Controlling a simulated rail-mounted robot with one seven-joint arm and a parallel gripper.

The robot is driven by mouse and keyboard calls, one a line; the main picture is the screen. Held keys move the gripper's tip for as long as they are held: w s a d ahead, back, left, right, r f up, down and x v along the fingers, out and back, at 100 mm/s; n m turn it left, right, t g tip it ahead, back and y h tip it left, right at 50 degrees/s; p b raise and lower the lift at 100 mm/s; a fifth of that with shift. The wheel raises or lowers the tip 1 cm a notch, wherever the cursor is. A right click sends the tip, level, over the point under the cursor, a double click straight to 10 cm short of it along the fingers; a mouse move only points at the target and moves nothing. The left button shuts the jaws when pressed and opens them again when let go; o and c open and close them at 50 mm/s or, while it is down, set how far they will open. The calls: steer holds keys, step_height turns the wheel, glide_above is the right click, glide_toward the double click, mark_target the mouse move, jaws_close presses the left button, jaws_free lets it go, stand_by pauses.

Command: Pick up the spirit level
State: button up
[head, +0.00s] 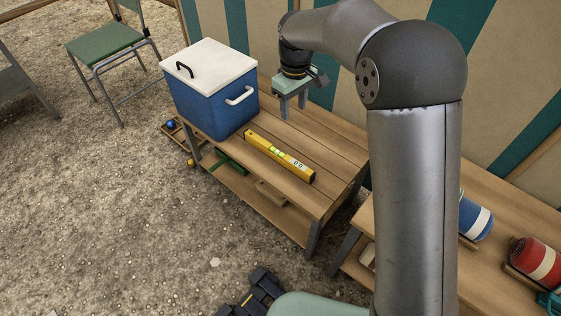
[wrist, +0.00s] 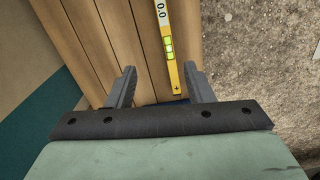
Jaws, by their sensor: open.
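The yellow spirit level (head: 278,156) lies flat on a slatted wooden bench, near its front edge, to the right of the blue cooler. In the wrist view the level (wrist: 165,32) runs up from between the fingers to the top edge, its green vial showing. My gripper (head: 293,112) is above the bench behind the level, beside the cooler, pointing down. In the wrist view my gripper (wrist: 160,82) is open and empty, with the level's near end closer to the right finger. The fingers appear apart from the level.
The blue cooler (head: 213,98) with a white lid stands left of my gripper. The wooden bench (head: 320,150) is bare right of the level. A second bench at right holds a blue roll (head: 474,219) and a red roll (head: 535,262). A striped canvas wall (head: 340,100) stands behind.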

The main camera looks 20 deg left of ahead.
steer(key=n+b, duration=0.1)
steer(key=b, duration=0.1)
glide_above(277, 151)
step_height(277, 151, down, 6)
steer(key=f+b, duration=0.1)
steer(key=f, duration=0.2)
steer(key=f+b, duration=0.1)
steer(key=f, duration=0.3)
steer(key=f+b, duration=0.1)
steer(key=f, duration=0.2)
steer(key=shift+w+f, duration=0.25)
steer(key=shift+f, duration=0.15)
steer(key=shift+s+f+b, duration=0.2)
steer(key=shift+f+b, duration=1.45)
steer(key=shift+f, duration=1.3)
jaws_close()
